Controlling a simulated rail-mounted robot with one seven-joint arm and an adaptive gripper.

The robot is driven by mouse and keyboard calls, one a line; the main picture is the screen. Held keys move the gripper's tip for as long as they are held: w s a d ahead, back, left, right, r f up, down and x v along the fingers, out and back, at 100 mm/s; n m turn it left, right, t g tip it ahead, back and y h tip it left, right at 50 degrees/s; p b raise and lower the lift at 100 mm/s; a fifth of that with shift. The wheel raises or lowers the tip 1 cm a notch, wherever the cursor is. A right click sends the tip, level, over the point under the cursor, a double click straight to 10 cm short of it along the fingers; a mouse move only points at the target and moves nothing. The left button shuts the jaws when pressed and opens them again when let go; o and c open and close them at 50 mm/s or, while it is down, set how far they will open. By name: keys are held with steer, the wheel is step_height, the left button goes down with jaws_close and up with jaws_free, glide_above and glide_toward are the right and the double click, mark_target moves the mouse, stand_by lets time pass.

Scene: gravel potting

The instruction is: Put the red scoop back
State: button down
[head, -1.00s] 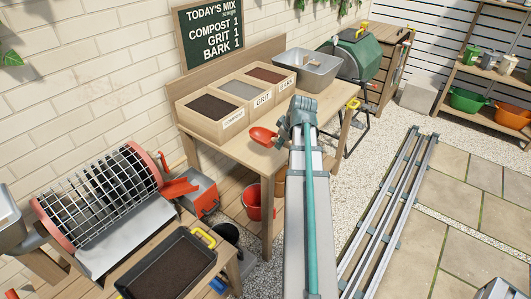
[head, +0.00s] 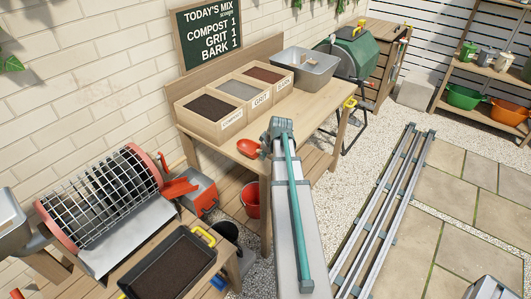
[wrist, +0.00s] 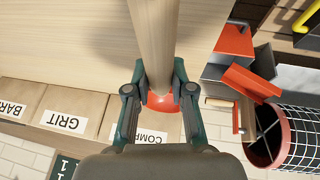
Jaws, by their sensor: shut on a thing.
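The red scoop (head: 248,149) hangs off the left of my gripper (head: 268,144), at the front edge of the potting table in the head view. In the wrist view my gripper (wrist: 158,93) has its two fingers shut around the scoop's pale wooden handle (wrist: 152,40). Part of the red bowl (wrist: 162,106) shows beyond the fingertips; the rest of it is hidden. I cannot tell whether the scoop touches the tabletop. In the head view the handle is hidden by my arm.
Bins of compost (head: 208,107), grit (head: 240,88) and bark (head: 264,75) stand along the table's back. A grey tub (head: 306,66) is at its far end. A red bucket (head: 253,197) stands below. A mesh drum (head: 100,195) is at left. The table front (head: 215,147) is clear.

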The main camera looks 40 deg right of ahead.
steer(key=shift+f, duration=0.2)
steer(key=shift+f, duration=0.15)
steer(key=c, duration=1)
jaws_free()
